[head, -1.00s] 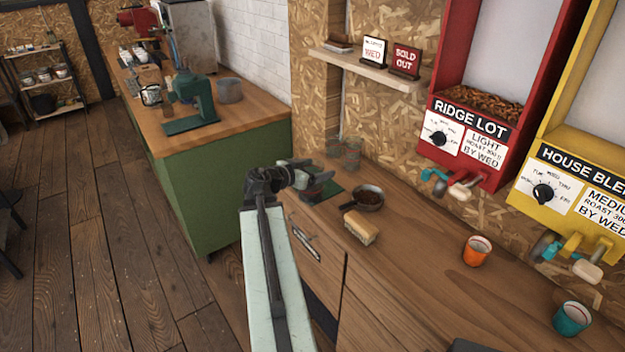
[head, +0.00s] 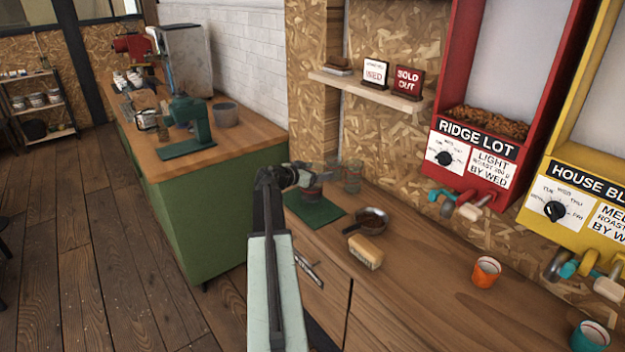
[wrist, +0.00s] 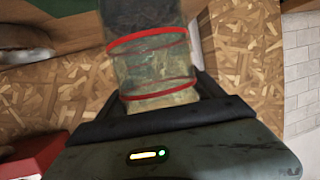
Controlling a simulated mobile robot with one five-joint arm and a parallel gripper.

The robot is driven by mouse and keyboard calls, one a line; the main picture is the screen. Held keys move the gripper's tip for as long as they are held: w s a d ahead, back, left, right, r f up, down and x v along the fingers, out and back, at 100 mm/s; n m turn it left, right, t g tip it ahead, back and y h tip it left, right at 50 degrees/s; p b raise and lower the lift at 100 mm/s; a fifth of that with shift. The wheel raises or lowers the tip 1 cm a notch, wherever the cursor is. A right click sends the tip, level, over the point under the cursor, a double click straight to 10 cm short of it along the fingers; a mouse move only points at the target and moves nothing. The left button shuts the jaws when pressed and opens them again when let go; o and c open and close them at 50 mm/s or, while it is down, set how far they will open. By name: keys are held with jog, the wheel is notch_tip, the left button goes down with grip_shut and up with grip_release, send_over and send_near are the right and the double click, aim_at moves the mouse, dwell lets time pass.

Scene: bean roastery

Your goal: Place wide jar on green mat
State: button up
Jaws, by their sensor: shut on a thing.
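The wide jar is clear glass with two red bands. It fills the upper middle of the wrist view (wrist: 152,75), between the fingers of my gripper (wrist: 155,100), which is shut on it. In the head view the jar (head: 311,193) is partly hidden by my gripper (head: 318,180). The green mat (head: 315,212) lies on the wooden counter, its front part bare. The jar appears over the mat's far part; I cannot tell if it touches it.
A clear glass jar (head: 353,178) stands just right of the mat, by the wall. A dark pan (head: 371,221) and a tan brush or block (head: 365,252) are to its right. An orange cup (head: 486,271) and teal cup (head: 589,337) stand farther right.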

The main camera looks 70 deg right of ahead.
jog(key=f, duration=0.1)
jog(key=f+b, duration=0.1)
jog(key=f, duration=0.1)
jog(key=shift+s, duration=0.25)
jog(key=shift+w+a+r, duration=0.15)
jog(key=shift+w+r, duration=0.05)
jog(key=shift+w, duration=0.1)
jog(key=shift+f+b, duration=0.25)
jog(key=shift+b, duration=0.05)
jog(key=o, duration=2.1)
jog(key=shift+r, duration=0.1)
jog(key=shift+c, duration=0.2)
jog(key=shift+r+p, duration=0.2)
jog(key=shift+p, duration=0.1)
jog(key=p+v, duration=0.3)
jog(key=v, duration=0.9)
